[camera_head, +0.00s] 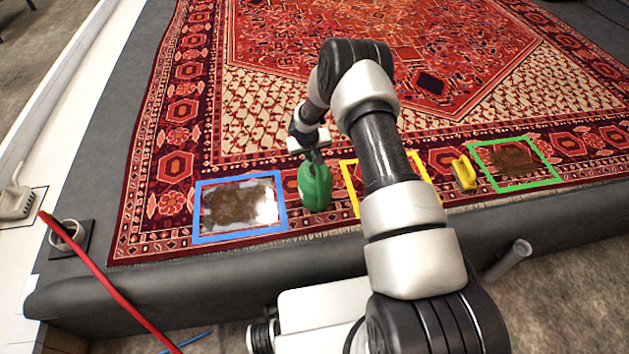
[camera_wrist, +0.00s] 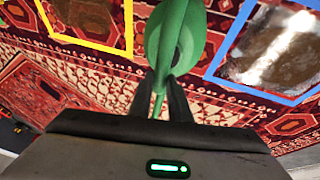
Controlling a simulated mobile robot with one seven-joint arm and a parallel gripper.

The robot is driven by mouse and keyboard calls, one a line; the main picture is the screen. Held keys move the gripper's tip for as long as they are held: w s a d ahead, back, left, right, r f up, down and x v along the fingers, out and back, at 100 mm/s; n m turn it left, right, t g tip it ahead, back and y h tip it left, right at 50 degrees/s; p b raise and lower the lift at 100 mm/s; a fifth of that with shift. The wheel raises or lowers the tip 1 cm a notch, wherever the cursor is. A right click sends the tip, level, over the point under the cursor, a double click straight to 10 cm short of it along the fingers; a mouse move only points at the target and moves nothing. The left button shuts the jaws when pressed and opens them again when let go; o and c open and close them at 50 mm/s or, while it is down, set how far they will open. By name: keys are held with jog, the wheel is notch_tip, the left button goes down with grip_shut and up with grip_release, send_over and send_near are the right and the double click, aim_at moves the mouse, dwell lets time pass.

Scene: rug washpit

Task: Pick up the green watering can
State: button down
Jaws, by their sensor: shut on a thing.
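The green watering can (camera_head: 314,187) is at the front part of the patterned rug, between the blue frame and the yellow frame. My gripper (camera_head: 312,155) reaches down to it from above and behind. In the wrist view the can (camera_wrist: 168,42) fills the top middle. The two dark fingers of my gripper (camera_wrist: 160,98) are shut on a thin green part of it, which looks like its handle. I cannot tell whether the can touches the rug or hangs just above it.
On the rug (camera_head: 240,110) lie a blue frame (camera_head: 197,210) around a brown stain, a yellow frame (camera_head: 350,180) partly behind my arm, and a green frame (camera_head: 550,180) around another stain. A yellow brush-like object (camera_head: 464,173) sits beside the green frame. A red hose (camera_head: 100,272) crosses the front left.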

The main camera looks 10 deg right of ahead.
jog(key=shift+a, duration=0.15)
jog(key=shift+w+r, duration=0.1)
jog(key=shift+r+p, duration=0.5)
jog(key=shift+p, duration=0.4)
notch_tip(320, 180, up, 10)
jog(key=p, duration=0.1)
jog(key=shift+f+p, duration=0.2)
jog(key=shift+p, duration=0.2)
jog(key=c, duration=2.2)
grip_release()
grip_shut()
